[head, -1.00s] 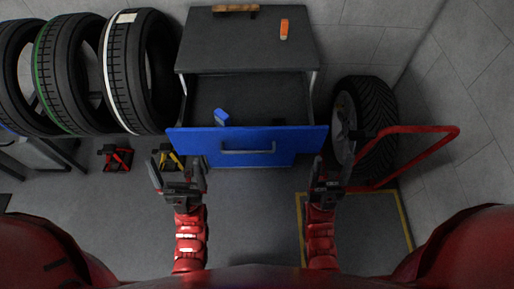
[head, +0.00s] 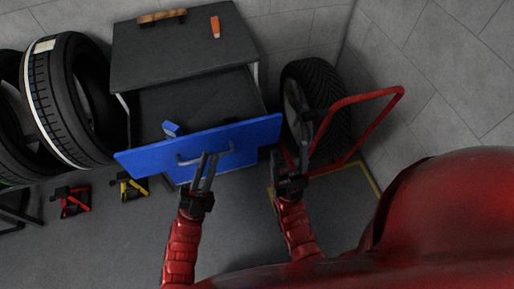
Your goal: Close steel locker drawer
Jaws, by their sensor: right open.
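The steel locker (head: 185,52) has a dark top and stands against the back wall. Its drawer is pulled out, with a blue front (head: 150,160) and a grey handle (head: 188,161). A small blue object (head: 171,129) lies inside the drawer. My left gripper (head: 208,157) is open, with its fingertips overlapping the handle in the view; I cannot tell whether they touch it. My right gripper (head: 294,155) is open and empty, right of the drawer front, before the red hand truck.
A wooden-handled brush (head: 162,16) and an orange item (head: 215,27) lie on the locker top. Tyres (head: 66,100) stand at left. Red (head: 72,201) and yellow (head: 130,187) jack stands sit on the floor. A red hand truck (head: 365,98) with a tyre (head: 325,95) stands close on the right.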

